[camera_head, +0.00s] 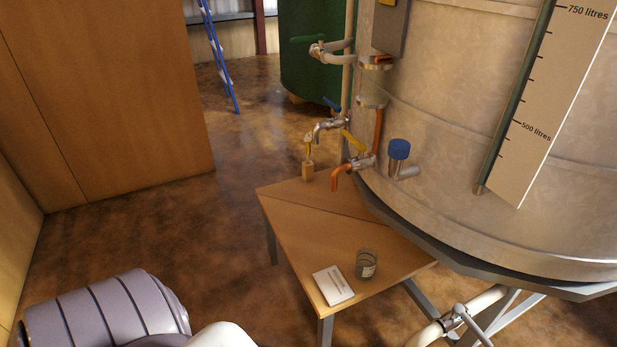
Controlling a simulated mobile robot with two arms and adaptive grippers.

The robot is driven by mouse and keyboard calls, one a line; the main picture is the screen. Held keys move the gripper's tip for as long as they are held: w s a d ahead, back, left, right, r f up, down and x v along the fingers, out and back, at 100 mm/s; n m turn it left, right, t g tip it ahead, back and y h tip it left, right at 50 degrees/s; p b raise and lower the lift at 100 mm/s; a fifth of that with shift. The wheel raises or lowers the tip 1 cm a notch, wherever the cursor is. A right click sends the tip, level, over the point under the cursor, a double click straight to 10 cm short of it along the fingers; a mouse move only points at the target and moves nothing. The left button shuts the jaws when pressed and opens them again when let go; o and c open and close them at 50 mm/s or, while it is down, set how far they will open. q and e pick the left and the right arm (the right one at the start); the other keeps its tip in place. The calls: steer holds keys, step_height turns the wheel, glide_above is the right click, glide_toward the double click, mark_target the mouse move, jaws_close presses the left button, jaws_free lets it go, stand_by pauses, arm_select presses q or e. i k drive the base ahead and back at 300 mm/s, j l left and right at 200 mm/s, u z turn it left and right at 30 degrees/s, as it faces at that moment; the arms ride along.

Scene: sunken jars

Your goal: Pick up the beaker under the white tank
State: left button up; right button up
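A small glass beaker (366,264), greyish and see-through with a label on its side, stands upright on a small wooden table (318,238). The large pale tank (450,110) rises at the right, and the table is beside and partly below its lower edge. The beaker is near the table's right front part, apart from the tank wall. Neither of my grippers shows in the head view, so their distance from the beaker cannot be told.
A white card or booklet (333,285) lies left of the beaker. Taps, a copper spout (340,176) and a blue-capped fitting (400,150) project from the tank. A white pipe (485,303) runs low at right. Open floor lies left.

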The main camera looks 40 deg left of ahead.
mark_target(366, 257)
steer(key=k+j+u, duration=0.1)
steer(key=u, duration=0.7)
steer(key=k+j, duration=0.05)
